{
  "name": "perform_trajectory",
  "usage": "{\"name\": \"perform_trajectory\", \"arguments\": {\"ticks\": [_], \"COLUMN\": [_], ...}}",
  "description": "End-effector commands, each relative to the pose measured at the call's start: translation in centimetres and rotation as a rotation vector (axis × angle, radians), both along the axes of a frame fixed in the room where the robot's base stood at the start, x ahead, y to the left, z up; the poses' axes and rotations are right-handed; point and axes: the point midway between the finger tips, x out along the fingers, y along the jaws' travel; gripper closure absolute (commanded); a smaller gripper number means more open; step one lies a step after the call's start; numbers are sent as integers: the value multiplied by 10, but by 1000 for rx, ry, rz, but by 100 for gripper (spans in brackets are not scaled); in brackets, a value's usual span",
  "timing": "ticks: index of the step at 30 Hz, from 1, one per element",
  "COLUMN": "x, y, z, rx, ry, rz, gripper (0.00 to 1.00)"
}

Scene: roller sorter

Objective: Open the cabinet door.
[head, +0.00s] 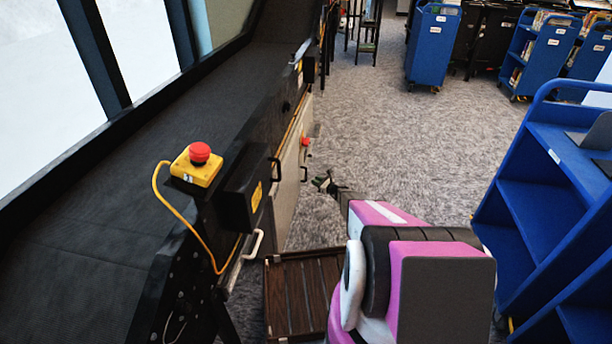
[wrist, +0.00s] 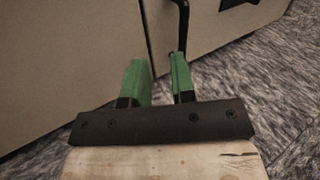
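The cabinet's light grey door panels (head: 284,195) sit under the black conveyor in the head view. Black bar handles are on them, one (head: 305,173) close to my gripper (head: 323,184). In the wrist view, the door panel (wrist: 218,25) lies right of a vertical seam, with a black handle (wrist: 183,28) near that seam. My gripper's green fingers (wrist: 160,78) are apart with nothing between them. The right finger is just below the handle in the picture; I cannot tell whether they touch. The door looks shut.
A yellow box with a red button (head: 197,164) stands on the conveyor's edge (head: 120,185). A brown slatted platform (head: 303,290) is on the floor beside my arm. Blue carts (head: 545,195) stand at right. The carpet (head: 400,140) beyond my gripper is clear.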

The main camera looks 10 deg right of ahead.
Motion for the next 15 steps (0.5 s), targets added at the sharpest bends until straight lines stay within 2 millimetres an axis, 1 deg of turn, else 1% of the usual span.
{"name": "perform_trajectory", "arguments": {"ticks": [1,3,6,11,15], "x": [10,15,18,26,40], "y": [-9,-16,-18,-12,-1], "z": [-13,-20,-24,-24,-23], "rx": [38,76,100,101,100], "ry": [12,22,30,30,28], "rz": [-29,-59,-77,-78,-76], "gripper": [76,76,76,76,76]}}
